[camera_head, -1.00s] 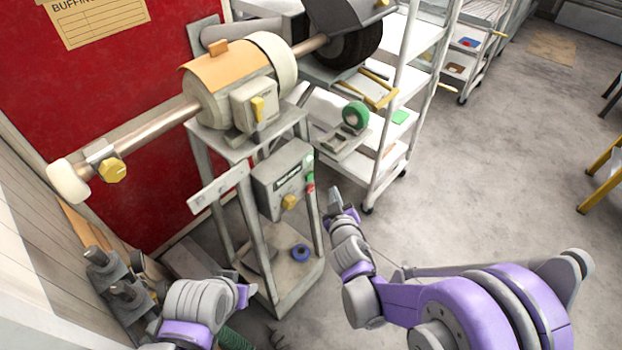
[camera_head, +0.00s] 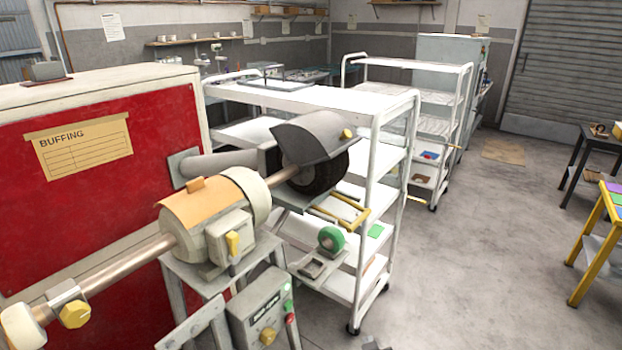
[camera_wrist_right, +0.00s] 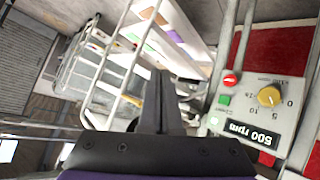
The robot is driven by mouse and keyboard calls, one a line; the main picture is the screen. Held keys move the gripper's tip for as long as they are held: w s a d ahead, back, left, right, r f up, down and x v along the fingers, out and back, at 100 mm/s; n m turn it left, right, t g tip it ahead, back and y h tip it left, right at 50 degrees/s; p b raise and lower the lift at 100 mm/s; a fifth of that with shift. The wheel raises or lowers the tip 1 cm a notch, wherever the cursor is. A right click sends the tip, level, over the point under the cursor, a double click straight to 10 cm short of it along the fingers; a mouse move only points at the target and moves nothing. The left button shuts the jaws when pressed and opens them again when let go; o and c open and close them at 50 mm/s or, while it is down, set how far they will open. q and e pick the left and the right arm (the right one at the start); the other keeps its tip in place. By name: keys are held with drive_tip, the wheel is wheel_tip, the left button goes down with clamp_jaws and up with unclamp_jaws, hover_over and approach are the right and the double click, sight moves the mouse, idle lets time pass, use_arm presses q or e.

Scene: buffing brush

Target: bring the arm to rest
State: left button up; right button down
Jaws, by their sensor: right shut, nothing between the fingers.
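My right gripper (camera_wrist_right: 161,82) shows in the right wrist view with its two dark fingers together and nothing between them. In the head view only a small grey tip of my right gripper (camera_head: 375,343) shows at the bottom edge, to the right of the control box. The buffing machine (camera_head: 208,222) stands on its metal stand at the left, with a dark wheel (camera_head: 318,172) under a grey hood. Its control box (camera_head: 262,312) also shows at the right of the right wrist view (camera_wrist_right: 245,115), beside the fingers and apart from them. My left gripper is out of view.
A white shelf cart (camera_head: 318,98) stands behind the machine, with a second cart (camera_head: 420,66) further back. A red cabinet (camera_head: 85,195) is at the left. A yellow-legged table (camera_head: 588,250) is at the right. The floor (camera_head: 470,270) between is clear.

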drive_tip(key=s+d+m+g, duration=0.1)
drive_tip(key=s+d+g, duration=0.1)
drive_tip(key=s, duration=0.7)
drive_tip(key=s+d+m+g, duration=0.2)
drive_tip(key=s+g, duration=0.1)
drive_tip(key=s, duration=0.7)
drive_tip(key=shift+s+d+f+y, duration=0.2)
drive_tip(key=shift+d+f+y, duration=0.05)
drive_tip(key=shift+f+y, duration=0.15)
